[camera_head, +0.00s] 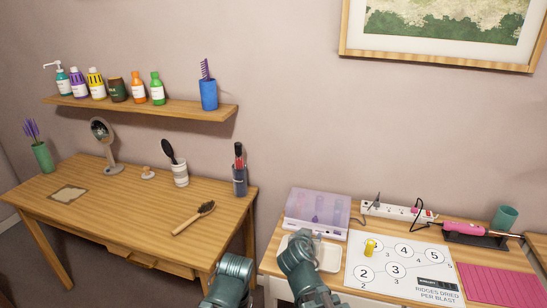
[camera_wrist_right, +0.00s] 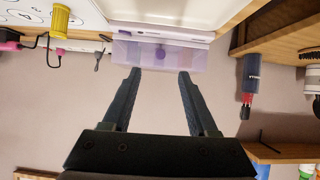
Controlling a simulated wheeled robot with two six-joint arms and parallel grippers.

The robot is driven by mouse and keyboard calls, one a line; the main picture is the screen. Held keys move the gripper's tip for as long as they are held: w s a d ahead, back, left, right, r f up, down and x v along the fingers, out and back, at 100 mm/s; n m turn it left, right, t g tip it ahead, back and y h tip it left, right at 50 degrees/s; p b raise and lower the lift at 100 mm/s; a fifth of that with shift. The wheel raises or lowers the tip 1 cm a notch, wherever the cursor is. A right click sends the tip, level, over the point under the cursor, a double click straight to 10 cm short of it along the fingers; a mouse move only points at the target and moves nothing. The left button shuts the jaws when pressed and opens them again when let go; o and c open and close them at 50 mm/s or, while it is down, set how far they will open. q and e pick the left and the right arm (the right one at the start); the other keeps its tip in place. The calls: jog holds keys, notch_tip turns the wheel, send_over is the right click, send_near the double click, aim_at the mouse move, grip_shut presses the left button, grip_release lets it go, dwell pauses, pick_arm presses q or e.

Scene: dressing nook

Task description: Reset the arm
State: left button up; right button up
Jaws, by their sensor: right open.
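My right gripper (camera_wrist_right: 160,73) is open and empty in the right wrist view, its two dark fingers apart. Beyond the fingertips is a translucent lilac box (camera_wrist_right: 160,52), which also shows in the head view (camera_head: 317,212). In the head view my right arm (camera_head: 305,268) reaches up in front of a white tray (camera_head: 328,256) and partly hides it; its fingers cannot be made out there. My left arm (camera_head: 232,278) shows only as a teal link at the bottom edge. My left gripper is not in view.
The right table holds a numbered white board (camera_head: 400,284) with a yellow cylinder (camera_head: 370,247), a power strip (camera_head: 398,212), a pink styling tool (camera_head: 464,229) and a pink mat (camera_head: 500,284). A brush (camera_head: 194,217) lies on the wooden desk (camera_head: 120,212). A shelf (camera_head: 150,108) holds bottles.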

jog(key=s+a+f+n+g+y+p, duration=0.1)
jog(key=s+a+n+g+p, duration=0.3)
jog(key=s, duration=0.6)
jog(key=s+a+f+n+g+y+p, duration=0.1)
jog(key=s+a+n+g+y+p, duration=0.1)
jog(key=s+a+g, duration=0.5)
jog(key=s+n+p, duration=0.1)
jog(key=s+n, duration=0.1)
jog(key=s, duration=0.1)
jog(key=shift+f+p, duration=0.2)
jog(key=shift+p, duration=0.2)
jog(key=shift+w, duration=0.1)
